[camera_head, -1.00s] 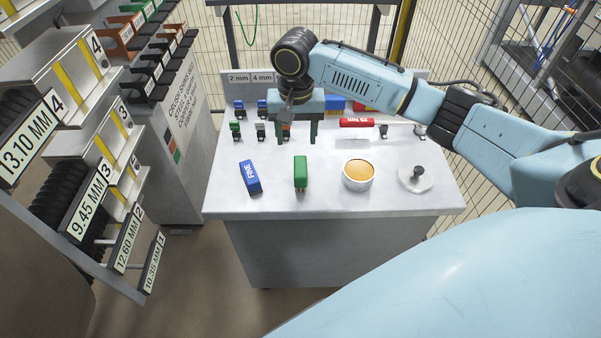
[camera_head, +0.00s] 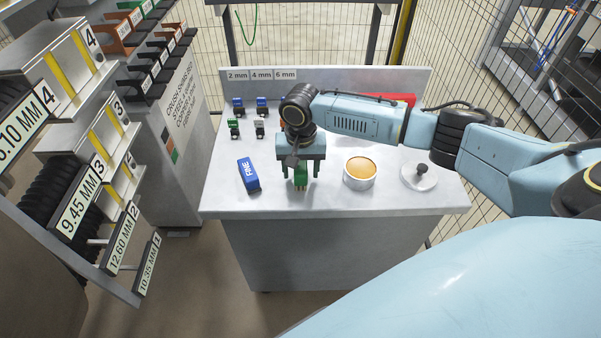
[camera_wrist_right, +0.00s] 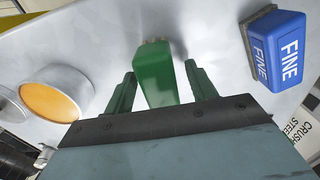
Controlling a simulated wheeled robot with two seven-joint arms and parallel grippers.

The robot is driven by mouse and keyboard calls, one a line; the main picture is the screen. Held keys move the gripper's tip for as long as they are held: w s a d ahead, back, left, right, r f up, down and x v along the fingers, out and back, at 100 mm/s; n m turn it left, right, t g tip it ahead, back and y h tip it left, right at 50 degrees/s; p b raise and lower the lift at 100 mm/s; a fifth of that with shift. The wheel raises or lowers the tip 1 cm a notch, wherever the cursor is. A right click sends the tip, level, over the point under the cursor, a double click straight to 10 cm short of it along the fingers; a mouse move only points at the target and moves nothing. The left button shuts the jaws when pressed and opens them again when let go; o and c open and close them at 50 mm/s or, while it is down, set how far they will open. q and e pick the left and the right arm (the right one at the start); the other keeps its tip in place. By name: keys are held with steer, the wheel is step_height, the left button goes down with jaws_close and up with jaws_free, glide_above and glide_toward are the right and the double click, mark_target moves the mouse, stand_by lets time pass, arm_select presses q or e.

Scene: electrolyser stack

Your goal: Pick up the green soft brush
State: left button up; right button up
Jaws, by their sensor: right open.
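The green soft brush (camera_head: 301,178) stands on the light worktable near its front edge, partly hidden by my right gripper in the head view. My right gripper (camera_head: 300,172) is open above it, with one finger on each side. In the right wrist view the green brush (camera_wrist_right: 157,75) shows between the two green fingertips of my right gripper (camera_wrist_right: 162,78), with a gap visible on each side. It is not gripped. My left gripper is in neither view.
A blue brush marked FINE (camera_head: 249,175) lies just left. Small blocks (camera_head: 261,129) stand behind.

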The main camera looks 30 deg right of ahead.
mark_target(301, 163)
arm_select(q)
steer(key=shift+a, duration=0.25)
arm_select(e)
steer(key=shift+f, duration=0.1)
steer(key=shift+c, duration=0.2)
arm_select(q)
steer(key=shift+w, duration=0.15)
arm_select(e)
steer(key=c, duration=1)
steer(key=shift+c, duration=0.2)
